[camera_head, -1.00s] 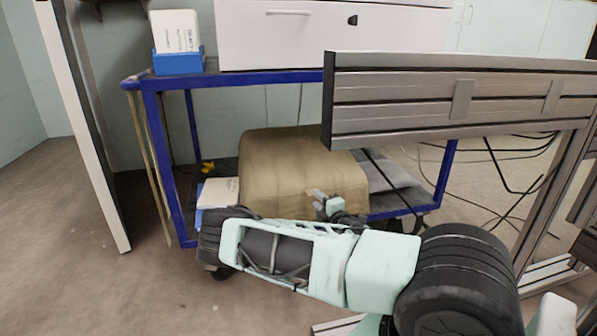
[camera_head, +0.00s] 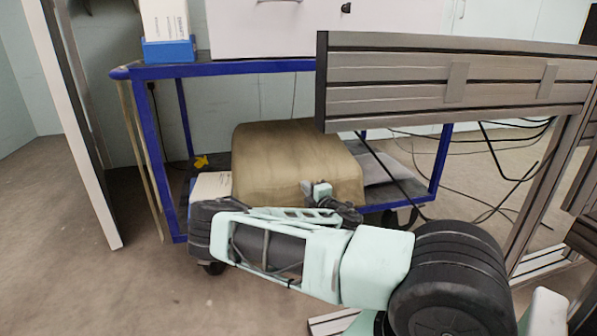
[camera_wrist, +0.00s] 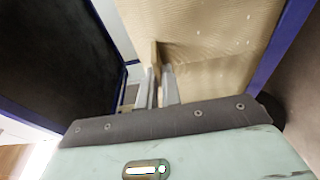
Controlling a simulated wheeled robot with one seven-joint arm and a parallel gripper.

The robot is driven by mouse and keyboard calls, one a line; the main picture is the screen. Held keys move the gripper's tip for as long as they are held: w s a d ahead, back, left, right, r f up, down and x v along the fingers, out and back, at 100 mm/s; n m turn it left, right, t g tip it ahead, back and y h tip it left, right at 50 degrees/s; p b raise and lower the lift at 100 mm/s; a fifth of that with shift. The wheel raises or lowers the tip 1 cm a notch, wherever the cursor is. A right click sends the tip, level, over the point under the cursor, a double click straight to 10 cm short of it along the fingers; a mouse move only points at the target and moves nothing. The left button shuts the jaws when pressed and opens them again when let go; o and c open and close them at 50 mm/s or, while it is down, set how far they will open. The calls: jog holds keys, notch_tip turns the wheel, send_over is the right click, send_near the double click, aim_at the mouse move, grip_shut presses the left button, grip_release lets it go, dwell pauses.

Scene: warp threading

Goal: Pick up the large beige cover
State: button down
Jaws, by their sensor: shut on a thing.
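The large beige cover (camera_head: 290,158) is a bulky quilted block with rounded edges on the lower shelf of a blue-framed cart. In the wrist view the cover (camera_wrist: 205,30) fills the upper middle, with a pinched fold or edge between the fingers. My gripper (camera_wrist: 160,80) is shut on that fold. In the head view my arm crosses in front of the cover's lower part, and the fingertips cannot be made out there. I cannot tell whether the cover is clear of the shelf.
The blue cart frame (camera_head: 150,150) surrounds the cover. A white box (camera_head: 212,186) sits left of it and a grey flat item (camera_head: 385,168) to its right. A metal profile beam (camera_head: 450,85) stands at the right front. Cables lie on the floor behind. Floor at left is open.

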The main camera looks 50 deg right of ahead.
jog(key=shift+r, duration=0.15)
notch_tip(320, 180, up, 18)
jog(key=p, duration=1.1)
